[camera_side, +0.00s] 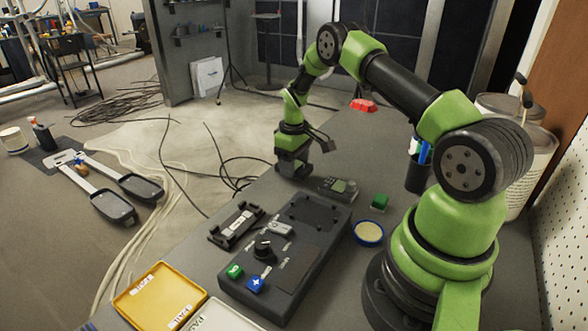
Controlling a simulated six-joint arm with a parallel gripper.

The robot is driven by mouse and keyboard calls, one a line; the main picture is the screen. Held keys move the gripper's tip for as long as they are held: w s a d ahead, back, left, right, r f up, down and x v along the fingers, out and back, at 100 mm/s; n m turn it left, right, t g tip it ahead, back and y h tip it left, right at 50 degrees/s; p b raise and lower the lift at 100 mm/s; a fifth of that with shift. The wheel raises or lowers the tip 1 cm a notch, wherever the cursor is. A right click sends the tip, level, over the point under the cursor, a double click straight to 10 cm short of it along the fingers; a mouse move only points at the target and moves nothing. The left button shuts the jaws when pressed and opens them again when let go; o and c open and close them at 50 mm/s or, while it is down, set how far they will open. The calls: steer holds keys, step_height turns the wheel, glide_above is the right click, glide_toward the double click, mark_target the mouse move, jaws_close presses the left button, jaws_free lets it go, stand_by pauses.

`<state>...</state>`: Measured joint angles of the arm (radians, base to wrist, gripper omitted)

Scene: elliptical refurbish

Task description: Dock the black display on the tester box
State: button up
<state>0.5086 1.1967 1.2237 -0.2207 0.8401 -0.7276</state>
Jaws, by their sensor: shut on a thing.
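The tester box (252,284) is a long dark grey box on the bench. Its top has a shallow recess (313,212) at the far end, a black knob, and green and blue buttons at the near end. My gripper (293,172) is low over the bench beyond the box's far end, apart from it.
A green block (379,202) and a round blue-rimmed dish (369,233) lie right of the box. A black cradle (236,225) sits left, a yellow tray (160,297) near left. The far bench is mostly clear.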

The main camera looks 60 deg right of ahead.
step_height(320, 180, up, 8)
steer(key=shift+a+f, duration=0.15)
steer(key=shift+f, duration=0.05)
steer(key=s+a+f, duration=0.1)
steer(key=s+a, duration=0.5)
steer(key=a, duration=0.2)
glide_above(313, 213)
steer(key=shift+w+f, duration=0.15)
steer(key=shift+f, duration=0.05)
steer(key=shift+s+f, duration=0.2)
steer(key=shift+s, duration=0.05)
steer(key=shift+f, duration=1.2)
steer(key=shift+f, duration=0.6)
steer(key=o, duration=1.1)
steer(key=shift+c, duration=0.2)
steer(key=shift+r, duration=0.1)
